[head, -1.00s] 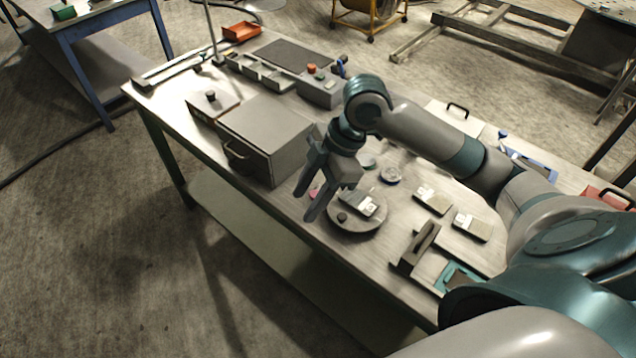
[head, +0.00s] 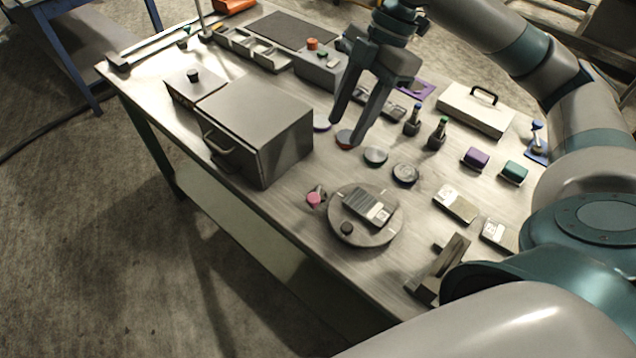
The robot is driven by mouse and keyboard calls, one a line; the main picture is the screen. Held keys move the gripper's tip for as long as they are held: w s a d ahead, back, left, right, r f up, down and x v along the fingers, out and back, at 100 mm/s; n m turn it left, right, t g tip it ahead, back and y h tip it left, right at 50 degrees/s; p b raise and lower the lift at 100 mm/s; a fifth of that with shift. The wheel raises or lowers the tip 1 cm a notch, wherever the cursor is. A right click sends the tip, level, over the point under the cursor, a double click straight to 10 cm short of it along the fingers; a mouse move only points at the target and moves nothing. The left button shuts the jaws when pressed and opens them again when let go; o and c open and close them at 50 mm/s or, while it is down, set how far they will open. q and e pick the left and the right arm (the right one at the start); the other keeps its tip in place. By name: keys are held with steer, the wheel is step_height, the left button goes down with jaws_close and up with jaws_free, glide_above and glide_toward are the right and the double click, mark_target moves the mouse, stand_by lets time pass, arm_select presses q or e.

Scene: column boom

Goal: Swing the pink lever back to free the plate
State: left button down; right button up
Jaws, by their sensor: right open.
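The pink lever (head: 314,199) shows as a small pink knob at the left edge of a round grey turntable (head: 363,235) on the workbench. A dark grey plate with a light, printed end (head: 366,207) lies on the turntable. A black knob (head: 347,229) stands at the turntable's front. My right gripper (head: 352,132) is open and empty, its fingers pointing down, above the bench behind the turntable and apart from the lever. It hides part of the small discs and bench behind it. My left gripper is not in view.
A grey box with a handle (head: 257,114) stands left of the turntable. Small round discs (head: 405,173) lie behind it, and two labelled blocks (head: 456,204) lie to its right. A dark bracket (head: 441,268) stands at the front right. The bench's front strip near the lever is clear.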

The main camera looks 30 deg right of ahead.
steer(key=p, duration=0.2)
glide_toward(314, 197)
steer(key=x, duration=0.6)
steer(key=shift+a+f, duration=0.2)
steer(key=shift+f, duration=0.15)
steer(key=shift+a+f, duration=0.15)
steer(key=shift+f, duration=0.3)
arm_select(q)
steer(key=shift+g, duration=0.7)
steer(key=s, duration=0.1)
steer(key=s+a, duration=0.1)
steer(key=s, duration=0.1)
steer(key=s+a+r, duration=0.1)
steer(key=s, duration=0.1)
arm_select(e)
steer(key=shift+c, duration=0.5)
jaws_close()
